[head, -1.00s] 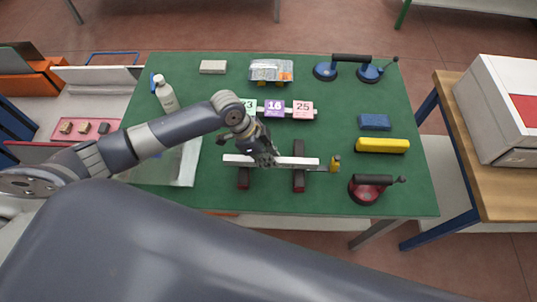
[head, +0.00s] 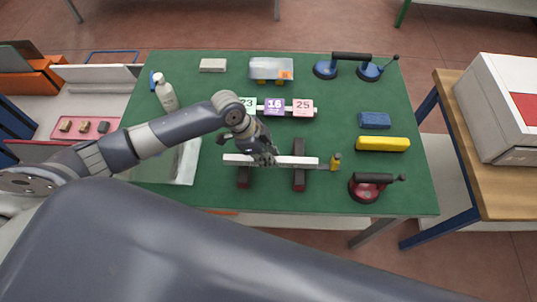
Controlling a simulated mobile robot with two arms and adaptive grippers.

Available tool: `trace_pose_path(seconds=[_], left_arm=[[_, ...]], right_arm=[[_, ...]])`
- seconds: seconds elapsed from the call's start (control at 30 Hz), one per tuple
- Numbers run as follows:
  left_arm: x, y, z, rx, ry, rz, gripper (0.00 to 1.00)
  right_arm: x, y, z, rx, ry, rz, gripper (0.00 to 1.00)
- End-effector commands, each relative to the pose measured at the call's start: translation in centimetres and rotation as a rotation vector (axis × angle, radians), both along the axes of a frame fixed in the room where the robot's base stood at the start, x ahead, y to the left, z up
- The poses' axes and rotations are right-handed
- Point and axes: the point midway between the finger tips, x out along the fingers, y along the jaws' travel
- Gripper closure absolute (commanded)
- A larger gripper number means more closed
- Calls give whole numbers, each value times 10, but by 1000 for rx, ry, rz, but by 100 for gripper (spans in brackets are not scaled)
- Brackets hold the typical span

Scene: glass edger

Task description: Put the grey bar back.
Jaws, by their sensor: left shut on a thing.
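The grey bar (head: 299,161) is a long light strip lying left to right across two dark supports, the left one (head: 243,181) and the right one (head: 298,181), on the green table. My left gripper (head: 266,160) is over the middle of the bar, pointing down, and is shut on it. The fingertips are partly hidden by the gripper body. A small yellow piece (head: 335,161) is at the bar's right end. I cannot tell if the bar touches the supports. My right gripper is not in view.
Number cards (head: 274,107) stand just behind the bar. A yellow block (head: 382,144), a blue block (head: 374,121) and a red suction cup (head: 370,187) are to the right. A bottle (head: 166,94) and a white-edged sheet (head: 189,163) are to the left.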

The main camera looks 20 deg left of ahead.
Motion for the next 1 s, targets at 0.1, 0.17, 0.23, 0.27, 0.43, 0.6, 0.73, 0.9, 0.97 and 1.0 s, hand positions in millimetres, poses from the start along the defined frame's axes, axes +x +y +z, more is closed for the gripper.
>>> trace_pose_path(seconds=[0.1, 0.17, 0.23, 0.27, 0.43, 0.6, 0.73, 0.9, 0.97, 1.0], left_arm=[[1, -1, -1, -2, -2, -1, 100], [0, -1, -2, -2, -2, -1, 100], [1, -1, -2, -2, -2, -1, 68], [0, -1, -2, -2, -2, -1, 62], [0, 0, -2, -1, -1, 0, 58], [-1, 1, -3, 1, 1, 0, 58], [-1, 4, 6, 1, -2, 1, 58], [-4, 16, 34, 2, -4, 0, 58], [-5, 21, 47, 1, -4, 0, 58], [-6, 24, 56, 2, -5, 1, 58]], right_arm=[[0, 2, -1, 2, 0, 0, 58], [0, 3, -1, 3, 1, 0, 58], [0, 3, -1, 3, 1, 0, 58], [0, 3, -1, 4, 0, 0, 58], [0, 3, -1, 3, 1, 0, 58], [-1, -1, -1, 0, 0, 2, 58], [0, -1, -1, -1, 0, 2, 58], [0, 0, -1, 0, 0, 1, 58], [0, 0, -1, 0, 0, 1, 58], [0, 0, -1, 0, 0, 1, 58]])
